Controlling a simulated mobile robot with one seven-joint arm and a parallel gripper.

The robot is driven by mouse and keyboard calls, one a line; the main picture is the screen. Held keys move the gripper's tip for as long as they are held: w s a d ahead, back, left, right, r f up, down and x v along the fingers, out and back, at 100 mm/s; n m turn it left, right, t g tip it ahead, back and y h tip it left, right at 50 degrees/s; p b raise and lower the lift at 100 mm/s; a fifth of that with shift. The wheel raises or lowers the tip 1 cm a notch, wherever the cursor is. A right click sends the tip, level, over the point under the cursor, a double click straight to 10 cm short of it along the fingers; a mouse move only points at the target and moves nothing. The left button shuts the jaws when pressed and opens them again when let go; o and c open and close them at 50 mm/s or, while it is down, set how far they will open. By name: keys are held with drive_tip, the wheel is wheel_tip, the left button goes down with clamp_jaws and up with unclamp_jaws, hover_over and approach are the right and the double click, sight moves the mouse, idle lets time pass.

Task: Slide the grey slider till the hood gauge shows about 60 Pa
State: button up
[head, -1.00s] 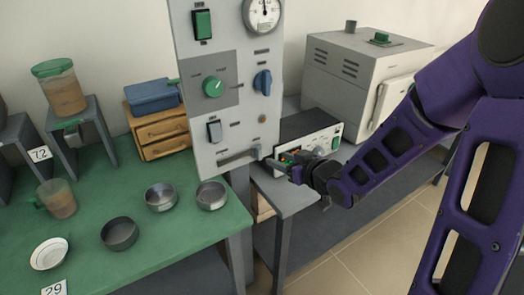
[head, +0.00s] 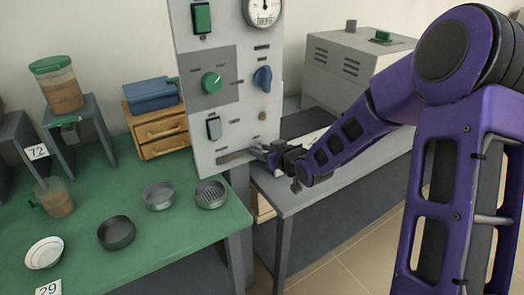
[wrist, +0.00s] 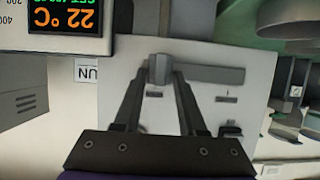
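The grey slider (wrist: 158,70) sits at one end of a horizontal slot low on the pale control panel (head: 228,130). That end is the right one in the head view and the left one in the rotated wrist view. My gripper (head: 262,150) is at the slider, with its fingers around it in the wrist view (wrist: 162,76). I cannot tell whether they press on it. The slot (wrist: 210,74) is empty beyond the slider. The round white hood gauge (head: 264,9) is at the panel's top, partly cut off; its reading is too small to tell.
The panel carries a green knob (head: 211,83), a blue knob (head: 262,79) and a switch (head: 214,128). A furnace (head: 345,62) stands behind my arm. Its controller display (wrist: 68,15) reads 22 °C.

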clamp_jaws()
idle(1.2)
